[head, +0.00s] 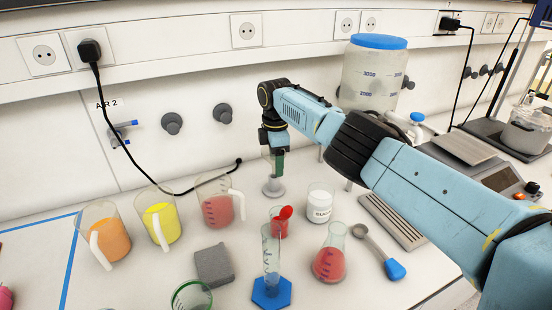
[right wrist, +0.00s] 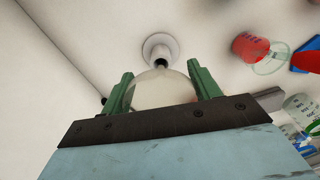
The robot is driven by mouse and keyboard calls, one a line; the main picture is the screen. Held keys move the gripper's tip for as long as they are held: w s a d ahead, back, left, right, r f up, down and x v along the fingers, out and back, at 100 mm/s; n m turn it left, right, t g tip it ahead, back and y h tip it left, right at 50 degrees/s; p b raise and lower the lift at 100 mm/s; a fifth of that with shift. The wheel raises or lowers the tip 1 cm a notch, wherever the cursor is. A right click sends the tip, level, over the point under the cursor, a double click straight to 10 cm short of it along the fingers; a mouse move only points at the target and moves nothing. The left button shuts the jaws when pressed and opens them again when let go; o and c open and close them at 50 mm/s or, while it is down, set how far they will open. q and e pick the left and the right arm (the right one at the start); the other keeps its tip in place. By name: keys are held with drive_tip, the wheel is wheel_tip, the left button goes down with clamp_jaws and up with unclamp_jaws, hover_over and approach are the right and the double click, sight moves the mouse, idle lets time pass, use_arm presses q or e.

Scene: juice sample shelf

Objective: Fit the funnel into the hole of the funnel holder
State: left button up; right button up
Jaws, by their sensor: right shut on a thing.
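My right gripper (head: 273,163) points down at the back of the table, its green fingers shut on a pale, see-through funnel. The funnel shows in the right wrist view (right wrist: 162,91) as a rounded translucent shape between the two fingers. Below it, the white funnel holder (head: 274,188) stands on the table with a round base. In the right wrist view the holder (right wrist: 158,45) lies just beyond the funnel, with a dark opening near the funnel's edge. Whether the funnel touches the holder I cannot tell. My left gripper is not in view.
Jugs of orange (head: 108,238), yellow (head: 160,222) and red liquid (head: 216,205) stand left of the holder. A blue-footed cylinder (head: 271,262), red flask (head: 329,262) and white jar (head: 319,203) stand nearer and right. A large blue-lidded container (head: 372,78) stands behind my right arm.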

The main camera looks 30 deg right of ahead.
drive_tip(key=shift+f+b, duration=1.8)
drive_tip(key=shift+f, duration=0.3)
idle(0.4)
drive_tip(key=o, duration=1.1)
drive_tip(key=shift+r, duration=0.15)
wheel_tip(320, 180, up, 13)
drive_tip(key=shift+r+p, duration=0.1)
drive_tip(key=shift+p, duration=0.8)
